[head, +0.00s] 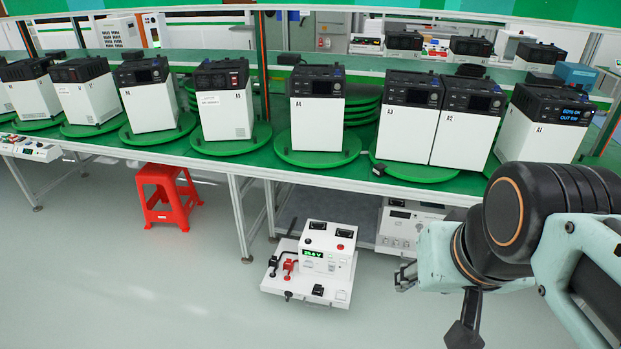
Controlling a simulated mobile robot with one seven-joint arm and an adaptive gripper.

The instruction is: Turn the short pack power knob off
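Several white power packs with black tops stand in a row on green turntables. The one at far right (541,125) has a lit blue display. Packs at the left, such as one with a black top (87,95), look a little lower than the middle pack (317,118). No single power knob can be made out at this size, and I cannot tell which pack is the short one. My gripper (405,277) hangs low in front of the bench, apart from all packs. Its fingers are small and partly hidden by my arm, so its opening is unclear.
A white tester with a green display (318,258) sits on a low platform on the floor. A red stool (165,196) stands under the green bench (215,168). A white unit (400,228) is below the bench. The floor at front left is clear.

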